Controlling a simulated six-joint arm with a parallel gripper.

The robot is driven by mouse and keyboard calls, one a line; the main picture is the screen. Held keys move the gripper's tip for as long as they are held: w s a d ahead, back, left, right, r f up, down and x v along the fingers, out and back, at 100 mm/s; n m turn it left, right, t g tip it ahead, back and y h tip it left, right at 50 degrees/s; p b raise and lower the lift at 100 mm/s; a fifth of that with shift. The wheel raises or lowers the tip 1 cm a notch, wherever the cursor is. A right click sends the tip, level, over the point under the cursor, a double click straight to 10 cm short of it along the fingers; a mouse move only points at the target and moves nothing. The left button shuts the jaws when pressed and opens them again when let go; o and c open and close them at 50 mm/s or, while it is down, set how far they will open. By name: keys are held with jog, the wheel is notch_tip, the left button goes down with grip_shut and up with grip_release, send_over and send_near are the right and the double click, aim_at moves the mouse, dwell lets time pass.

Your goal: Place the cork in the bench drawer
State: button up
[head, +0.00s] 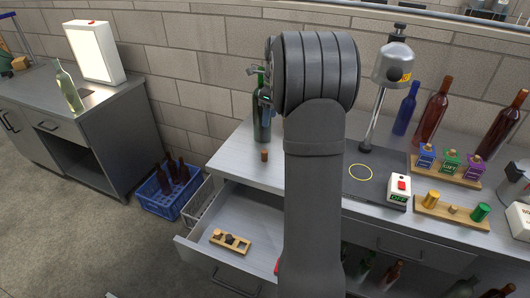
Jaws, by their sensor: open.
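A small brown cork (264,154) stands upright on the bench top (232,150), near its front edge and in front of a dark green bottle (261,125). The bench drawer (205,232) below is pulled open. A light wooden holder with small dark and tan pieces (230,241) lies inside it. My gripper (266,100) is partly hidden behind my arm, beside the green bottle in the picture and above the cork. It is open, with nothing seen between its fingers. Whether it touches the bottle cannot be told.
A lamp-like stand (395,60) rises from a dark plate with a yellow ring (361,173). A switch box (399,190), wooden racks (450,212) and several bottles (433,110) fill the bench's right side. A blue crate (157,200) stands on the floor. Bare drawer floor lies around the holder.

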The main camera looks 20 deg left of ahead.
aim_at(265, 151)
jog(key=f+m, duration=0.5)
jog(key=m, duration=0.7)
jog(key=a+f+m, duration=0.1)
jog(key=f+m, duration=0.5)
jog(key=m, duration=0.6)
jog(key=a+f+m, duration=0.1)
jog(key=f+m, duration=0.5)
jog(key=m, duration=0.6)
jog(key=shift+w+a+f, duration=0.1)
jog(key=shift+w+f, duration=0.05)
jog(key=shift+w, duration=0.2)
grip_shut()
